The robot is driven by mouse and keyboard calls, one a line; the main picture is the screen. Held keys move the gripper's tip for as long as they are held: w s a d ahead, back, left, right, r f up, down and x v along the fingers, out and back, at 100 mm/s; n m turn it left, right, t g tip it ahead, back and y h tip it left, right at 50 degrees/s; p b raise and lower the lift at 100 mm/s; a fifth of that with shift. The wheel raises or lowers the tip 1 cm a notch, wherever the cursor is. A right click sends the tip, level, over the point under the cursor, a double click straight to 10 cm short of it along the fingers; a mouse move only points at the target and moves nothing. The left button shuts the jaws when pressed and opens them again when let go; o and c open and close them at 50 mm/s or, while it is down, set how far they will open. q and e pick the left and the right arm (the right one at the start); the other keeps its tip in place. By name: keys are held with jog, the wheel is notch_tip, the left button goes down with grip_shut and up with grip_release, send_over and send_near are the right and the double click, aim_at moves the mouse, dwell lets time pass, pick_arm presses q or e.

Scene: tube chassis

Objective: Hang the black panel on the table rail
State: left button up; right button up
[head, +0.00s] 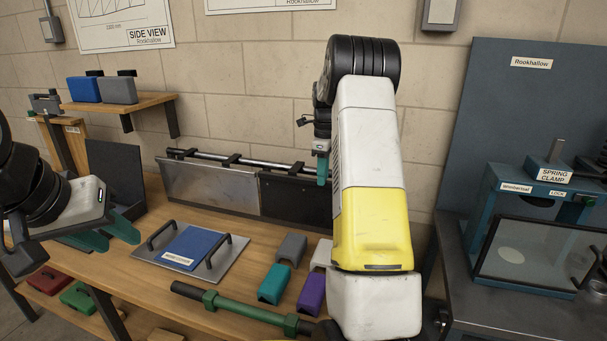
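A grey plate with two black handles and a blue pad (192,247) lies mid-table. Several coloured blocks (291,248) and a green-collared bar (240,311) lie nearer the front. Another dark upright plate (112,165) stands at left. A teal spring-clamp machine (530,200) stands at right.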

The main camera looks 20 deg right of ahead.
jog(key=shift+o, duration=1.3)
notch_tip(320, 180, up, 8)
jog(key=s+a+r+n+t, duration=0.2)
jog(key=s+a+r+n, duration=0.3)
jog(key=s+r+n, duration=0.15)
jog(key=s+a+n+t, duration=0.1)
jog(key=s+a+n, duration=0.3)
jog(key=s+n, duration=0.2)
jog(key=s+a+f+n+t+y, duration=0.1)
jog(key=s+a+n, duration=0.4)
jog(key=s, duration=0.6)
jog(key=s+a+n+t+y, duration=0.1)
jog(key=s+a+n+t, duration=0.1)
jog(key=s+a+n, duration=0.3)
jog(key=s+n, duration=0.3)
jog(key=s, duration=0.1)
jog(key=shift+s+a+f, duration=0.15)
jog(key=shift+s+f, duration=0.1)
jog(key=shift+n, duration=0.25)
